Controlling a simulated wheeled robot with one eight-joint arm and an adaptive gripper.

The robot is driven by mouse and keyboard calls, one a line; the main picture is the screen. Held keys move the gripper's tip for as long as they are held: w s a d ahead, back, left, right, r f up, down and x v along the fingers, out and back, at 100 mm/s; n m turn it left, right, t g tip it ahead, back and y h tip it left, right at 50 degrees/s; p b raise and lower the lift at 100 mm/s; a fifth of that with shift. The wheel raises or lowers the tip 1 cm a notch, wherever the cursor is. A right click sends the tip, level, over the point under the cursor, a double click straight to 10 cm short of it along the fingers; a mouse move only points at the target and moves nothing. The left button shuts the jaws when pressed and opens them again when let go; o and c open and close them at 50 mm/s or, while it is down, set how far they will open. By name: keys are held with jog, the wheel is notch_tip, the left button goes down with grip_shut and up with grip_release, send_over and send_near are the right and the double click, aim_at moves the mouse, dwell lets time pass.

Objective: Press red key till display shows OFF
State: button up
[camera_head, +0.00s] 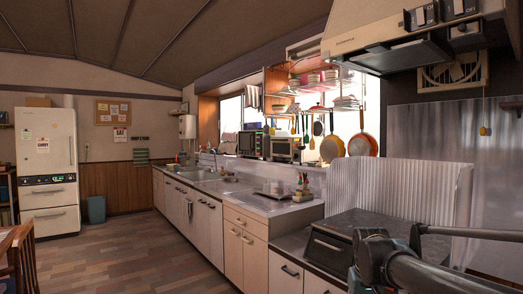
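I cannot make out a red key or a readable display at this distance. A dark appliance (249,144) stands at the back of the counter below the window, with small green marks at its right side. A lighter box-shaped appliance (285,148) stands just right of it. I cannot tell which of these, if either, is the dish dryer. Parts of my own arm show at the lower right, well in front of the counter. I see no fingertips of my gripper.
A long counter (285,206) with a sink (200,174) runs along the right. A dark stove (375,222) with a pale ribbed guard (410,185) stands nearest. A range hood (385,50) hangs above. A white refrigerator (47,165) stands far left. The middle floor (135,255) is clear.

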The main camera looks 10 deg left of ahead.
grip_shut()
dwell(1.2)
